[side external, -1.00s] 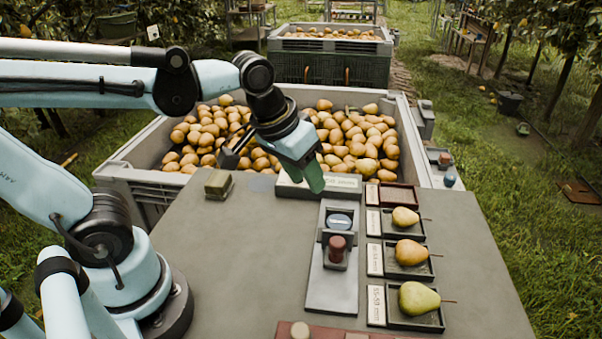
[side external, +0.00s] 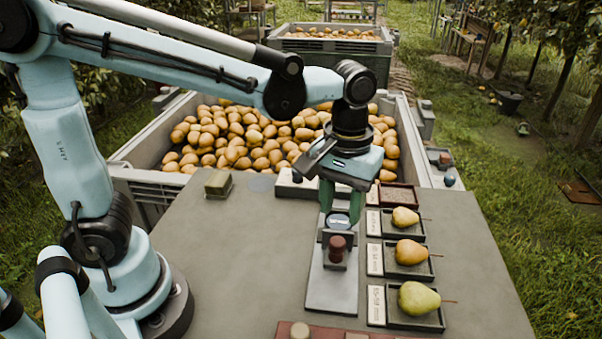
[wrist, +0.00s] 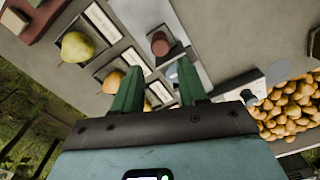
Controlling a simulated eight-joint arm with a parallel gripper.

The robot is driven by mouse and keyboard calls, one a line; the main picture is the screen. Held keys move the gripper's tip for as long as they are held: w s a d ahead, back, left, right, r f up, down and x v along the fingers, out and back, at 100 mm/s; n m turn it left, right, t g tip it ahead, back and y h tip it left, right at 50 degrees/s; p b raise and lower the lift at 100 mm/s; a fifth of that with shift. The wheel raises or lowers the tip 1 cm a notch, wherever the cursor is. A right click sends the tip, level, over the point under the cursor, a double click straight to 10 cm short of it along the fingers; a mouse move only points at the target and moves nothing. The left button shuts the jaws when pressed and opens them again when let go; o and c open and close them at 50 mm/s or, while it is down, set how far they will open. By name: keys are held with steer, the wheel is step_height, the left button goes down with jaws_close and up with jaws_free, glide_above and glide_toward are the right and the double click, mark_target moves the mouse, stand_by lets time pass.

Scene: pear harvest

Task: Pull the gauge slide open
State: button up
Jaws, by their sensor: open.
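The gauge slide is a grey metal plate (side external: 333,290) lying lengthwise on the table, with a dark block and a reddish-brown knob (side external: 337,243) on it. A blue round disc (side external: 339,219) sits behind the knob. In the wrist view the knob (wrist: 159,45) shows beyond the fingertips. My gripper (side external: 341,205) is open, pointing down above the far end of the slide. Its green fingers straddle the disc area in the side view, apart from the knob. In the wrist view nothing is between the fingers (wrist: 160,85).
Three trays with pears (side external: 411,252) and size labels line the right of the slide. A white labelled block (side external: 296,187) is at the table's back. A brown-green block (side external: 218,182) sits back left. A pear-filled crate (side external: 400,107) stands behind. The table's left middle is clear (side external: 240,250).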

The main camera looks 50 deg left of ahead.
mark_target(337, 241)
steer(key=shift+f, duration=3.75)
jaws_close()
